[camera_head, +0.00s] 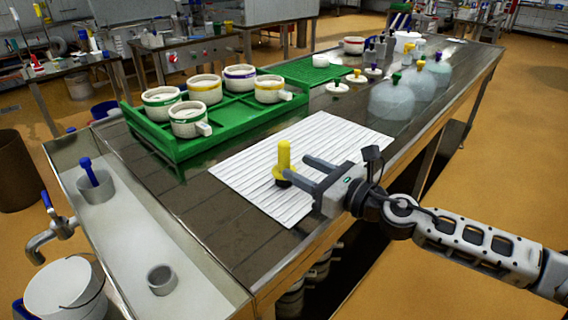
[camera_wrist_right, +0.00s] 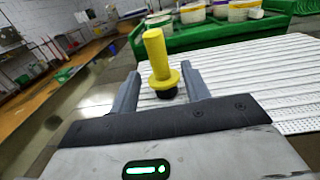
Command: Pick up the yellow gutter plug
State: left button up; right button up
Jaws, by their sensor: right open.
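The yellow gutter plug (camera_head: 283,160) stands upright on the white ribbed mat (camera_head: 330,145), near the mat's left front part. It has a yellow handle, a wider yellow collar and a dark lower end. My right gripper (camera_head: 296,174) reaches in from the right, low over the mat. Its fingers are open and point at the plug. In the right wrist view the plug (camera_wrist_right: 158,65) stands between or just beyond the two fingertips (camera_wrist_right: 160,75), with gaps showing on both sides. I cannot tell how far the fingers reach past it. My left gripper is not in view.
A green tray (camera_head: 185,150) with several white moulds stands behind the mat. Clear domes with coloured knobs (camera_head: 392,98) stand to the right. A sink trough with a blue-handled plug (camera_head: 90,172) lies at the left. The mat around the plug is bare.

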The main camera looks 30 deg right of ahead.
aim_at(289, 164)
jog(key=shift+p+x, duration=0.9)
jog(key=shift+x, duration=1.8)
jog(key=shift+f, duration=0.2)
jog(key=shift+c, duration=0.4)
grip_shut()
